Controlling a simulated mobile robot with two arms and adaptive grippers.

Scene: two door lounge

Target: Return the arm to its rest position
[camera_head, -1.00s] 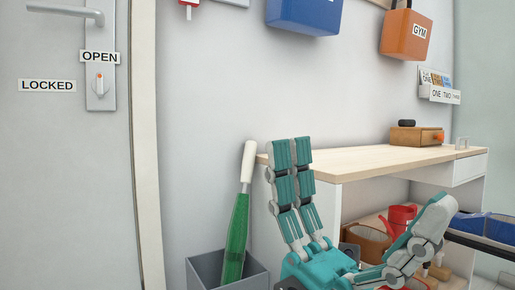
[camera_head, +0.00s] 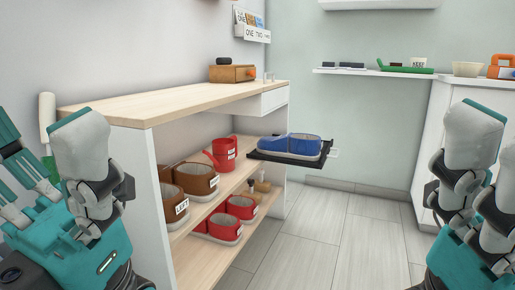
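My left gripper (camera_head: 42,140) is at the left edge in the head view, in front of the end of the wooden-topped shelf unit. Its teal and grey fingers point up and stand apart, with nothing between them. My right gripper (camera_head: 486,165) is at the right edge, in front of the white cabinet. Its grey-backed fingers point up and it is partly cut off by the frame, so I cannot see its opening. No held thing shows in it.
The shelf unit (camera_head: 190,98) holds brown shoes (camera_head: 196,181), red shoes (camera_head: 225,228) and a red watering can (camera_head: 222,153). Blue shoes (camera_head: 292,146) sit on a black tray (camera_head: 262,155) jutting out at its right. The floor (camera_head: 330,235) between unit and cabinet is clear.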

